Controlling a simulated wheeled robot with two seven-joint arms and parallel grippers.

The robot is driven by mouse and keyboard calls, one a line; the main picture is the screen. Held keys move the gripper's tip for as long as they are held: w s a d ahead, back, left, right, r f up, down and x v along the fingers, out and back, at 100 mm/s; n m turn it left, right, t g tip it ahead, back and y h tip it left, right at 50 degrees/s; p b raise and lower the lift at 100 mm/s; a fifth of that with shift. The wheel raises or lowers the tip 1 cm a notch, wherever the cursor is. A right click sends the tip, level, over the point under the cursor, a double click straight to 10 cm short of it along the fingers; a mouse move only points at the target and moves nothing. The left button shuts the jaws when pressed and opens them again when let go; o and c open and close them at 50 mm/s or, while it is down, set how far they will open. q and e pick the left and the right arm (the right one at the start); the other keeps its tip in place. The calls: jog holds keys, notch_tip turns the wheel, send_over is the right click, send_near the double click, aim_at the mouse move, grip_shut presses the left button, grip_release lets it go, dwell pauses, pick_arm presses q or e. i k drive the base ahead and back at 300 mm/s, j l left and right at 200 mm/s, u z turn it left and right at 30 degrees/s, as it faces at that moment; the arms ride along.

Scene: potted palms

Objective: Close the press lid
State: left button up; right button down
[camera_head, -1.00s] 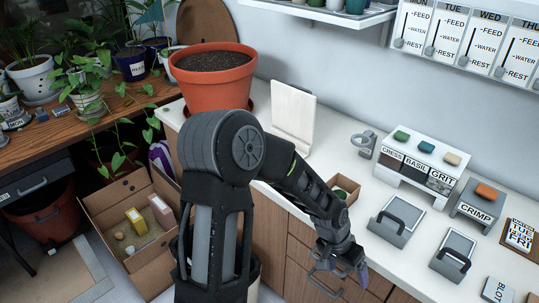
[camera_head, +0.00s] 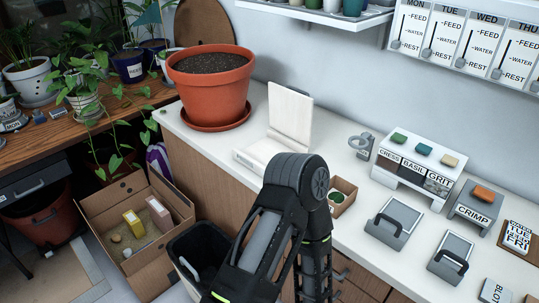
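The white press stands open on the white counter, behind the small cardboard box. Its lid (camera_head: 290,114) is raised upright, leaning slightly back. Its flat base (camera_head: 258,152) lies on the counter in front of the lid, and its right part is hidden behind my arm. One of my arms rises from the bottom of the view, bends at an elbow in front of the press base and runs back down out of the picture. No gripper shows, so neither gripper's state is visible.
A large terracotta pot (camera_head: 212,85) on a saucer stands left of the press. To the right are a small open box (camera_head: 342,196), a grey ring-shaped object (camera_head: 362,144), a labelled dispenser (camera_head: 416,165) and a CRIMP block (camera_head: 475,207). A dark bin (camera_head: 197,250) stands below.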

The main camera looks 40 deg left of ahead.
aim_at(291, 109)
jog(key=i, duration=0.45)
jog(key=u, duration=1.8)
